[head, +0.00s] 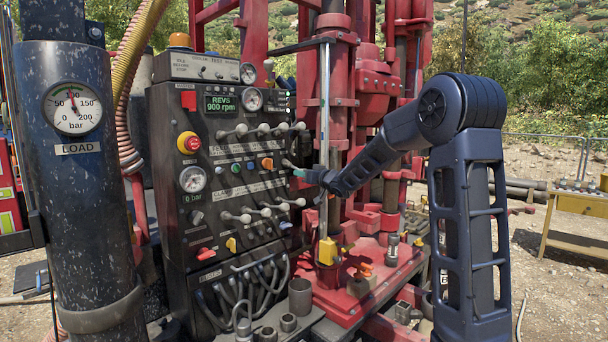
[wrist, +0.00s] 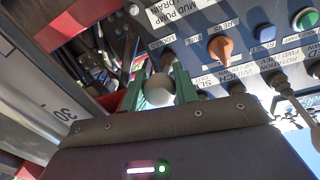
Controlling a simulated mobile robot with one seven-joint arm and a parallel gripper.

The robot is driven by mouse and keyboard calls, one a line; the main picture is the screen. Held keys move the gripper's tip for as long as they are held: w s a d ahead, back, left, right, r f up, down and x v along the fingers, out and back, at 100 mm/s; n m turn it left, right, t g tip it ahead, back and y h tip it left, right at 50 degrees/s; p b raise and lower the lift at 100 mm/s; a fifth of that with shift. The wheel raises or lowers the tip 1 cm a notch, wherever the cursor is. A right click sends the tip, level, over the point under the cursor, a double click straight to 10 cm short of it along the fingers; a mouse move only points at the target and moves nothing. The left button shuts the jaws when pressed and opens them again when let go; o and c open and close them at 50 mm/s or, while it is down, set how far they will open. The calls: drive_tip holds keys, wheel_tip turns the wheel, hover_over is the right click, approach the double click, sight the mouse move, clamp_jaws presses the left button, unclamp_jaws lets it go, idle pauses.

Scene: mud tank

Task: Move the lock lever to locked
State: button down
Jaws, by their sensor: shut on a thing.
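My gripper (head: 300,173) reaches in from the right to the right edge of the black control panel (head: 222,185). In the wrist view my gripper (wrist: 160,76) has its green fingers closed on both sides of a pale grey ball knob (wrist: 159,90), the end of a lever. A small label reading like "LOCKED" lies beyond it on the panel. The lever's shaft and pivot are mostly hidden behind the knob and fingers, so I cannot tell its exact position.
An orange knob (wrist: 221,49), a blue button (wrist: 265,33) and a green button (wrist: 306,18) sit close by on the panel. More ball-ended levers (head: 262,129) stick out above and below. The red drill mast (head: 340,110) stands close to my arm.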

drive_tip(key=shift+f, duration=0.1)
drive_tip(key=c, duration=1.4)
unclamp_jaws()
drive_tip(key=shift+w, duration=0.1)
drive_tip(key=v, duration=1.1)
